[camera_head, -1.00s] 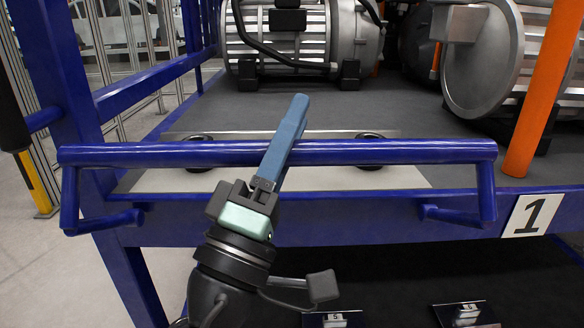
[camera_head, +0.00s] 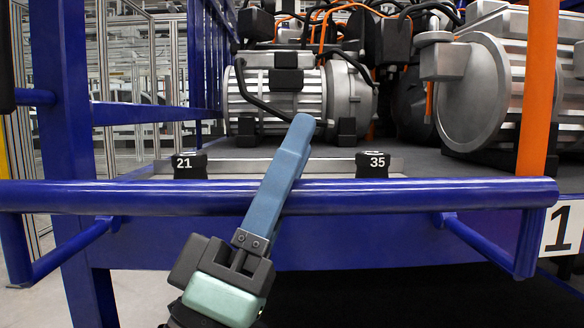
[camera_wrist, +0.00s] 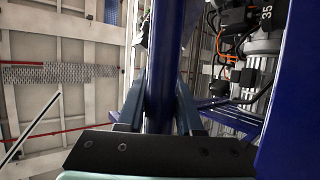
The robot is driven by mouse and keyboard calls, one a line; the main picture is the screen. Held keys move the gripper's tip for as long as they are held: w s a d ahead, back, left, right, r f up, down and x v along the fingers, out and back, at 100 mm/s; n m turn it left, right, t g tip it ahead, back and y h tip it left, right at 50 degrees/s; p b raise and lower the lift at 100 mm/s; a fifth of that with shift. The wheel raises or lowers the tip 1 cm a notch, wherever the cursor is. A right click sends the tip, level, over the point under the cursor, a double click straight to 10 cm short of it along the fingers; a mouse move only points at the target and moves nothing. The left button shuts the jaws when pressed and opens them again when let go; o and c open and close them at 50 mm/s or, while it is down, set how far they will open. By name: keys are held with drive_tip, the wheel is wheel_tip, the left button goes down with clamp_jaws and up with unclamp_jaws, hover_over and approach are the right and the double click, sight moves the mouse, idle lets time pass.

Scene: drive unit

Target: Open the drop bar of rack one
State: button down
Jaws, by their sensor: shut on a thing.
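The blue drop bar (camera_head: 370,195) of rack one spans the front of the shelf in the head view. Its bent side arms run back to the blue rack beam (camera_head: 300,243). The number 1 plate (camera_head: 563,228) is at the right end of the beam. My gripper (camera_head: 285,175) is shut on the bar near its middle, with the blue fingers tilted up to the right. In the wrist view my gripper (camera_wrist: 158,105) has one finger on each side of the bar (camera_wrist: 165,55).
Behind the bar, a grey plate on the shelf carries black blocks marked 21 (camera_head: 187,165) and 35 (camera_head: 373,164). Grey motors (camera_head: 285,95) stand further back. An orange post (camera_head: 538,90) rises at the right and a blue post (camera_head: 60,100) at the left.

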drive_tip(key=shift+s+f+b, duration=0.3)
drive_tip(key=shift+s+b, duration=0.1)
drive_tip(key=shift+s, duration=0.5)
drive_tip(key=c, duration=0.6)
unclamp_jaws()
drive_tip(key=shift+s+a+r, duration=0.1)
drive_tip(key=shift+s, duration=0.1)
drive_tip(key=shift+w, duration=0.1)
drive_tip(key=shift+f, duration=0.3)
drive_tip(key=b+v, duration=0.2)
drive_tip(key=v, duration=1)
drive_tip(key=shift+a+f+b, duration=0.1)
drive_tip(key=shift+f+b, duration=0.2)
drive_tip(key=shift+f, duration=0.05)
